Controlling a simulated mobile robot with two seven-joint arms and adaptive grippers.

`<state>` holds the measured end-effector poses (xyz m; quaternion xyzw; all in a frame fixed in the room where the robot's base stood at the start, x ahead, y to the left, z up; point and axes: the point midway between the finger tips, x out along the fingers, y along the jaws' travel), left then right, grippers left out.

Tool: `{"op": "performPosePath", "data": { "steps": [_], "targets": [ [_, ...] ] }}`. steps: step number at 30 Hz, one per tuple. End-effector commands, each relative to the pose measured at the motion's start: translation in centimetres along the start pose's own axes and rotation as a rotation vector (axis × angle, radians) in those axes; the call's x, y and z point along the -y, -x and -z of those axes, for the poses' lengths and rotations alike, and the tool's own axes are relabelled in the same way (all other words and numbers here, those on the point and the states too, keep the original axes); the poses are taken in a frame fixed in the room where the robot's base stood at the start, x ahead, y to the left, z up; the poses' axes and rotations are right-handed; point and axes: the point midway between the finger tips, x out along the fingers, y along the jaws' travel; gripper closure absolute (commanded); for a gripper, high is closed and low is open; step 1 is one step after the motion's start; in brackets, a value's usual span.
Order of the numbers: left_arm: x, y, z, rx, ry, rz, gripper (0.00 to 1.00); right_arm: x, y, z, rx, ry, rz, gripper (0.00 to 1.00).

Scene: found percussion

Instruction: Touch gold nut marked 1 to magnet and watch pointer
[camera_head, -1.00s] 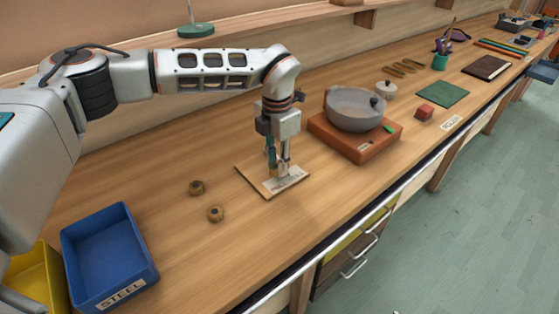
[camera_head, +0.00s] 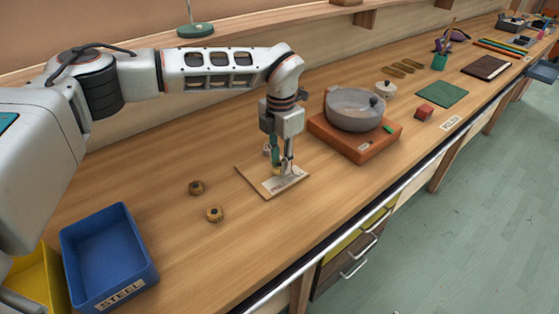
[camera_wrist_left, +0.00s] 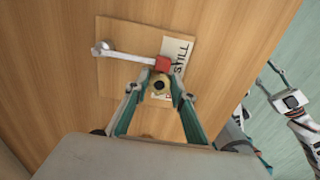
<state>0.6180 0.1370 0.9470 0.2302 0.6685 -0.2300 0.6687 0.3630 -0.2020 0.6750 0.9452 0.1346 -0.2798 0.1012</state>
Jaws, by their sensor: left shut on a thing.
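My left gripper (camera_head: 281,172) is low over a small board (camera_head: 262,189) on the bench. In the left wrist view it is shut on a gold nut (camera_wrist_left: 160,87) with a dark hole; its number is not readable. The board (camera_wrist_left: 115,32) carries a silver post (camera_wrist_left: 101,47), a pale pointer (camera_wrist_left: 132,54) and a red magnet block (camera_wrist_left: 163,64) at the pointer's end. The nut is right beside the magnet; I cannot tell whether they touch. The label (camera_wrist_left: 181,53) reads STILL.
Two more nuts, one farther (camera_head: 196,187) and one nearer (camera_head: 215,214), lie left of the board. A blue STEEL bin (camera_head: 125,276) and a yellow bin (camera_head: 36,270) are at lower left. A grey bowl (camera_head: 352,112) on an orange base (camera_head: 330,137) stands close on the right.

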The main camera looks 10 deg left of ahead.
Motion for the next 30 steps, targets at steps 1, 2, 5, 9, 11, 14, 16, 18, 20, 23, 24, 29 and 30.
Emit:
{"op": "performPosePath", "data": {
  "steps": [1,2,5,9,11,14,16,18,20,23,24,29,30],
  "targets": [
    [0.0,0.1,0.0,0.001,0.000,0.000,1.00,0.0,0.0,0.0,0.000,0.000,0.000,0.60],
    [0.0,0.1,0.0,0.001,0.000,0.000,1.00,0.0,0.0,0.0,0.000,0.000,0.000,0.60],
    [0.0,0.1,0.0,0.001,0.000,0.000,1.00,0.0,0.0,0.0,0.000,-0.001,0.000,0.60],
    [0.0,0.1,0.0,0.002,0.000,0.000,1.00,0.0,0.0,0.0,0.000,-0.001,0.000,0.60],
    [0.0,0.1,0.0,0.002,0.000,0.000,1.00,0.0,0.0,0.0,0.000,-0.001,0.000,0.60],
    [0.0,0.1,0.0,0.002,0.000,0.000,1.00,0.0,0.0,0.0,0.000,-0.001,0.000,0.60],
    [0.0,0.1,0.0,0.002,0.000,0.000,1.00,0.0,0.0,0.1,0.000,-0.001,0.000,0.60],
    [-0.1,0.1,0.1,0.001,0.000,0.000,1.00,0.0,0.1,0.1,-0.001,-0.001,0.000,0.60],
    [-0.1,0.1,0.3,0.001,0.001,0.000,1.00,0.0,0.1,0.2,-0.001,-0.001,0.000,0.60],
    [-0.1,0.1,0.6,0.001,0.001,-0.001,1.00,0.0,0.2,0.4,-0.001,-0.001,0.000,0.60],
    [-0.1,0.1,0.8,0.001,0.001,-0.001,1.00,-0.1,0.2,0.4,-0.001,-0.001,0.000,0.60],
    [-0.1,0.1,1.3,0.001,0.000,-0.001,1.00,-0.1,0.3,0.6,-0.002,-0.001,-0.001,0.60],
    [-0.1,0.1,1.4,0.001,0.000,0.000,1.00,-0.1,0.4,0.7,-0.002,-0.001,-0.001,0.60]
  ]
}}
